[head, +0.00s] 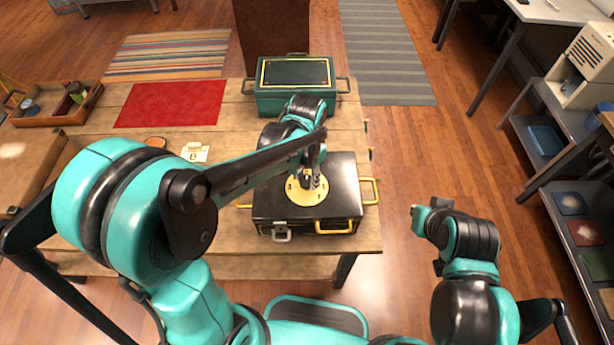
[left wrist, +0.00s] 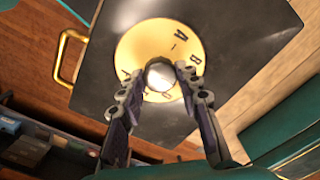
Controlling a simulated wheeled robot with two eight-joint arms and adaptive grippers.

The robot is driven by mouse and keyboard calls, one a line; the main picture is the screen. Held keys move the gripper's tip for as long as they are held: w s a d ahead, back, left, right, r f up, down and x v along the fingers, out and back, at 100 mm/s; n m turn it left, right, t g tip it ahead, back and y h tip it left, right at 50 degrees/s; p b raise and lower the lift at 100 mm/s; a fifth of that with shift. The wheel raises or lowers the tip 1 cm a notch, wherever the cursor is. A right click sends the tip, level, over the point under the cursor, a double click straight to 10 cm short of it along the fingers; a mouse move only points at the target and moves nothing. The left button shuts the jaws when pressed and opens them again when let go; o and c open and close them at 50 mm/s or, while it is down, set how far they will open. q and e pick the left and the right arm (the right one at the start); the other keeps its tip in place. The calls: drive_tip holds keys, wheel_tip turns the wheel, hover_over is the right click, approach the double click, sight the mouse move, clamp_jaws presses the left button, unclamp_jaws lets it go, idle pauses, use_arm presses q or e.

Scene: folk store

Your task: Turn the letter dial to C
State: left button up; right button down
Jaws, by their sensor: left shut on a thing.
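The letter dial is a round gold plate (head: 296,194) on the lid of a black box (head: 267,207). In the left wrist view the gold plate (left wrist: 127,50) shows dark letters, with A and B readable. The other marks are partly hidden by my fingers. A shiny round knob (left wrist: 161,76) stands at its middle. My left gripper (head: 306,182) points down over the plate and is shut on the knob, with one finger on each side in the left wrist view (left wrist: 155,79). I cannot tell which letter is selected. My right gripper (head: 428,238) is off the table's right side, its jaws unclear.
The black box has yellow handles (head: 372,191) and a grey latch (head: 282,234). A green case (head: 262,104) stands behind it. A red mat (head: 170,103), a pale card (head: 196,152) and a wooden tray (head: 90,104) lie to the left.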

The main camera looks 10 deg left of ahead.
sight(307, 181)
use_arm(q)
drive_tip(key=o, duration=1.2)
drive_tip(key=shift+c, duration=0.2)
wheel_tip(307, 181, up, 12)
drive_tip(key=s+a+f+n+t+b, duration=0.3)
drive_tip(key=s+a+f+n+t, duration=0.2)
drive_tip(key=s, duration=0.5)
drive_tip(key=a+n+t, duration=0.1)
drive_tip(key=a+t, duration=0.1)
drive_tip(key=a, duration=0.1)
drive_tip(key=shift+a+f+n, duration=0.3)
drive_tip(key=shift+f, duration=0.1)
